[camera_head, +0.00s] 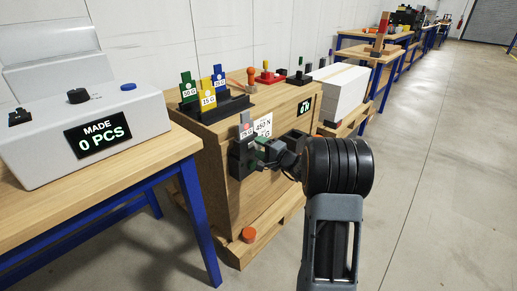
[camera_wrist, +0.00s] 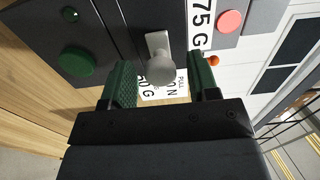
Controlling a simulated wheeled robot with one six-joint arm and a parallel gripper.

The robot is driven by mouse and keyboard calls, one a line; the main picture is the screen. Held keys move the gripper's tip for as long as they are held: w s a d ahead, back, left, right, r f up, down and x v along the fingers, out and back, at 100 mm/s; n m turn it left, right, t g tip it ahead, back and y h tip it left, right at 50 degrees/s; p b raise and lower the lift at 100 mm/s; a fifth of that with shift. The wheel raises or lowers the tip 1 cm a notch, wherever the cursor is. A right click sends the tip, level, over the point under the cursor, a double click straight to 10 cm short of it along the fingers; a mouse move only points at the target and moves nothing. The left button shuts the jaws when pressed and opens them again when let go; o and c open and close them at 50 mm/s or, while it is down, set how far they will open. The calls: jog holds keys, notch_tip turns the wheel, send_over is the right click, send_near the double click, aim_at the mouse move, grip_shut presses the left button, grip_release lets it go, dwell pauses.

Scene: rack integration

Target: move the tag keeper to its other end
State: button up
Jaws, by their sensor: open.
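A light grey peg with a round knob (camera_wrist: 160,66), which looks like the tag keeper, stands out from a dark holder (camera_wrist: 110,25) in the wrist view. My gripper (camera_wrist: 163,80) is open, with one green-padded finger on each side of the knob and a gap to both. I cannot tell whether the knob is between the pads in depth. A white 75 G label (camera_wrist: 202,18) is right of the peg. In the head view the grey 75 G tag (camera_head: 246,128) stands upright in the holder on the wooden crate's side; my gripper (camera_head: 281,160) is at the holder and hides part of it.
A green button (camera_wrist: 77,62) is left of the peg. Green, yellow and blue tags stand in a black rack (camera_head: 215,108) on the crate (camera_head: 205,150). A table (camera_head: 100,165) with a counter box (camera_head: 75,120) is at left. Floor at right is clear.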

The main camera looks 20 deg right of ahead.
jog(key=shift+w+a, duration=0.2)
jog(key=shift+w, duration=0.25)
jog(key=shift+c, duration=0.3)
grip_shut()
